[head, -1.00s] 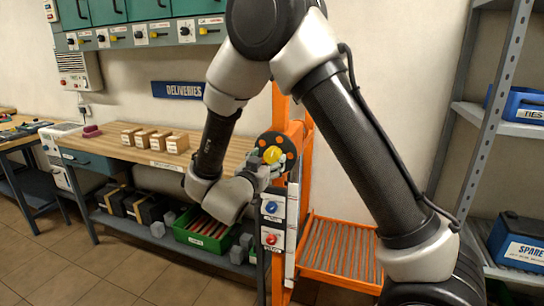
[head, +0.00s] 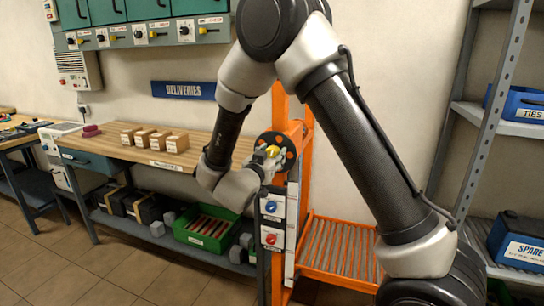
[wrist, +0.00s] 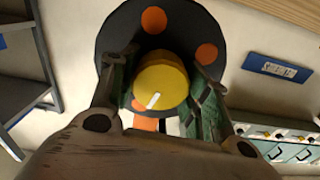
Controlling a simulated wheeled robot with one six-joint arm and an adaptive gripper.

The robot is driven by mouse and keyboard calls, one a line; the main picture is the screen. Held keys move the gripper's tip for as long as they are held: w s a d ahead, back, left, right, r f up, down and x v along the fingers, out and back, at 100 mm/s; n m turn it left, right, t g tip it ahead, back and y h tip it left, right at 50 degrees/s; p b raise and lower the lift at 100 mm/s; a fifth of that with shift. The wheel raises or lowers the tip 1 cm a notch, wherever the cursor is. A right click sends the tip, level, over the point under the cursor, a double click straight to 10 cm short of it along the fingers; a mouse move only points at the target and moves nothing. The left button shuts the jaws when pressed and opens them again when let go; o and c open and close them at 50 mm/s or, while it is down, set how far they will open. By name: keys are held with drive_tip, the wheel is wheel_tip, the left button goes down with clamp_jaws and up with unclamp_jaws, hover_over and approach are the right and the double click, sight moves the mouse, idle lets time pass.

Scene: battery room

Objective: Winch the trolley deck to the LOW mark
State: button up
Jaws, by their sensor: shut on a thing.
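The winch is a dark disc (wrist: 119,62) with orange spots and a yellow knob (wrist: 161,80) at its middle. It is mounted on an orange post (head: 307,165) in the head view. My gripper (head: 266,160) is at the winch, its fingers on either side of the yellow knob and shut on it. A white line on the knob shows in the wrist view. The orange trolley deck (head: 335,253), with grey rollers, is low at the right of the post. A white strip (head: 291,232) runs down the post; I cannot read a LOW mark.
A panel with a blue knob (head: 271,207) and a red knob (head: 270,239) is below the winch. A wooden bench (head: 103,149) with several small boxes stands left, a green crate (head: 207,242) beneath. Grey shelving (head: 488,122) stands right.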

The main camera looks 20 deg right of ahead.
drive_tip(key=n, duration=0.3)
drive_tip(key=shift+n, duration=0.4)
drive_tip(key=o, duration=1)
drive_tip(key=v, duration=1.2)
